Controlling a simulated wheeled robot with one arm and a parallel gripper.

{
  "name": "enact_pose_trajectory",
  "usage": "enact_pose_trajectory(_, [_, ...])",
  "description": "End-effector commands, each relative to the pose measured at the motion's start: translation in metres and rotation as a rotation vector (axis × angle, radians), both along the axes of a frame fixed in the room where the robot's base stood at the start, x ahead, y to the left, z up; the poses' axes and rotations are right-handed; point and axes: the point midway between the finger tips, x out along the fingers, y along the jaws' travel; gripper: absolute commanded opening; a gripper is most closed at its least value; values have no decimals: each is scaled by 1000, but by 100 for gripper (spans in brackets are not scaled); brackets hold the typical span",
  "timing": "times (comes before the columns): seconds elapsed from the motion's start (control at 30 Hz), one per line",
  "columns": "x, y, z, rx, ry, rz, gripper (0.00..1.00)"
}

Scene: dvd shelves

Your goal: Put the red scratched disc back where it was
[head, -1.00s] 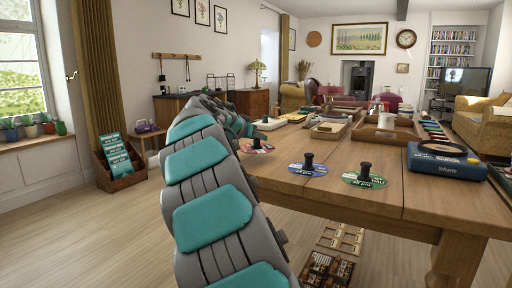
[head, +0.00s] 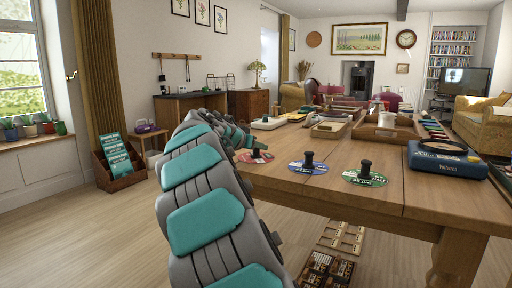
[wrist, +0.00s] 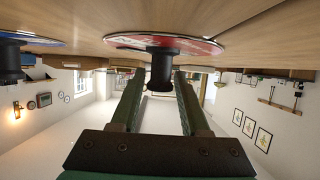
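The red disc (head: 262,158) lies flat near the left edge of the wooden table. In the upside-down wrist view the red disc (wrist: 190,44) has a black knob (wrist: 160,72) standing on it. My gripper (wrist: 158,82) is open, with its two green fingers apart and the knob between or just beyond their tips; I cannot tell whether they touch it. In the head view my gripper (head: 252,145) is low over the table at the red disc and partly covers it. Scratches cannot be made out.
A blue disc (head: 296,167) and a green disc (head: 376,180), each with a black knob, lie to the right on the table (head: 330,198). A blue box (head: 448,162) stands at the right. Trays and books lie farther back. The table's front strip is clear.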

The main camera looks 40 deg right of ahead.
Motion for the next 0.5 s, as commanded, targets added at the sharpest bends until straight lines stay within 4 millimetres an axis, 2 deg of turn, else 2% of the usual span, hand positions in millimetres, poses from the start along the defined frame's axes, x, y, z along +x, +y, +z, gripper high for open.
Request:
enact_pose_trajectory(0.03, [0,0,0,0,0,0,52])
enact_pose_trajectory(0.17, [0,0,0,0,0,0,65])
enact_pose_trajectory(0.5, [0,0,5,0,0,0,65])
